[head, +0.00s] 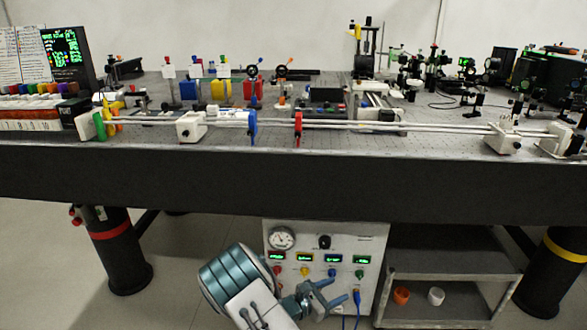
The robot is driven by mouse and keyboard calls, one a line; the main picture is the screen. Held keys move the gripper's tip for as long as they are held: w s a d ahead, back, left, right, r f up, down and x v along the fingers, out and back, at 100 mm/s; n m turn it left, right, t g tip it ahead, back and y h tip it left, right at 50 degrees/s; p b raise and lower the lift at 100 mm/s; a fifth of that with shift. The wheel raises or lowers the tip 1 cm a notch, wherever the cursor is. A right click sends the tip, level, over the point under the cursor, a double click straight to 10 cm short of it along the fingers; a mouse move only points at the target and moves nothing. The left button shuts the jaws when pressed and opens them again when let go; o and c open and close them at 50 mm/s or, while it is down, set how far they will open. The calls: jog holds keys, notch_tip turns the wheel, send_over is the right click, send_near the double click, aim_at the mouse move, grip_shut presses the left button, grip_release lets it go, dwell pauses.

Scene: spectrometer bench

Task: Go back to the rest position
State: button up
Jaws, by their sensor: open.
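My gripper (337,290) is low in the head view, below the front edge of the optical table (270,178). Its two grey-blue fingers are apart and nothing shows between them. It is in front of a white control box (345,242) with a round gauge and coloured knobs. I cannot tell its exact distance from the box. My forearm comes in from the bottom edge of the view.
A grey cart (440,267) stands right of the box; a table leg (115,250) stands left. Open floor lies between.

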jog(key=s+d+r+m+g+y+p, duration=0.2)
jog(key=s+r+m+g+p, duration=0.15)
jog(key=r, duration=0.55)
jog(key=s+d+r+m+g+y+p, duration=0.1)
jog(key=s+d+r+m+g+p, duration=0.15)
jog(key=s+r+m, duration=0.4)
jog(key=s+d+r+m+g+y+p, duration=0.2)
jog(key=r+m+g+p, duration=0.15)
jog(key=r, duration=0.65)
jog(key=s+a+r+m+t+y+p, duration=0.1)
jog(key=s+r+m+y+p, duration=0.3)
jog(key=r, duration=0.9)
jog(key=s+a+r+m+t+y+p, duration=0.2)
jog(key=s+r+m+y+p, duration=0.3)
jog(key=s+r+p, duration=0.5)
notch_tip(320, 180, up, 4)
jog(key=s+m, duration=0.1)
jog(key=s, duration=0.1)
jog(key=shift+s+a+r+t+p, duration=0.25)
jog(key=shift+s+t+p, duration=0.1)
jog(key=shift+s, duration=0.05)
